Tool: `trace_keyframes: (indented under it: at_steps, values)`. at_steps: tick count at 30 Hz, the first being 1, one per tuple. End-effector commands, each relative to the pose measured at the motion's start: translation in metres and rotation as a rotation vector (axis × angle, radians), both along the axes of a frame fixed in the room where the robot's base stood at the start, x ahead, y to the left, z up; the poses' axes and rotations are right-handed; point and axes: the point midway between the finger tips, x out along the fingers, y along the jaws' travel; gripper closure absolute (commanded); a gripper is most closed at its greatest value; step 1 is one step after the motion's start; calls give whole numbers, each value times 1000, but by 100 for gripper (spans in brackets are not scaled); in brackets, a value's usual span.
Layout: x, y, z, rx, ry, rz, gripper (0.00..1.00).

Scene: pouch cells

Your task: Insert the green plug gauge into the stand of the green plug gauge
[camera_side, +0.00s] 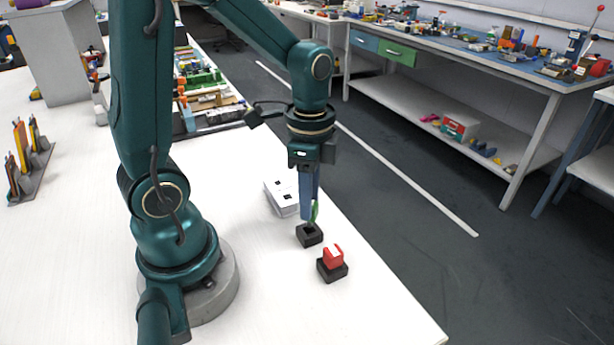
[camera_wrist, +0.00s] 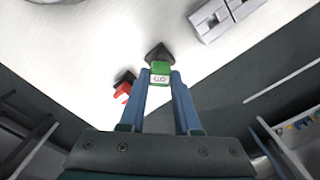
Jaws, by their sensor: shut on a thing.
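The green plug gauge (camera_wrist: 160,70) is between the two blue fingers of my gripper (camera_wrist: 159,78), which is shut on it. A white label with dark letters shows on its near face. In the side view only a sliver of the green plug gauge (camera_side: 315,211) shows beside the fingers of my gripper (camera_side: 310,217). The black stand of the green plug gauge (camera_side: 309,237) is on the white table directly below the fingers. In the wrist view this stand (camera_wrist: 158,52) shows just beyond the gauge. The gauge's lower end is hidden, so I cannot tell whether it is in the stand's opening.
A red gauge (camera_side: 333,255) sits in its own black stand (camera_side: 333,273) close by, nearer the side camera. A pale block with square holes (camera_side: 287,207) lies behind the green gauge's stand. The white table's (camera_side: 385,315) right edge is near.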

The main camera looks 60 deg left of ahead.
Motion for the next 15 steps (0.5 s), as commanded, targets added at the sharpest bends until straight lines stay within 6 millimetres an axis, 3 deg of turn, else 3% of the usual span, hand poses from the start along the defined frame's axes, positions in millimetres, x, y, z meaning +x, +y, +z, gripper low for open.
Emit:
trace_keyframes:
  at_steps: [15]
  values:
    - [0,0,-10,-1,1,0,100]
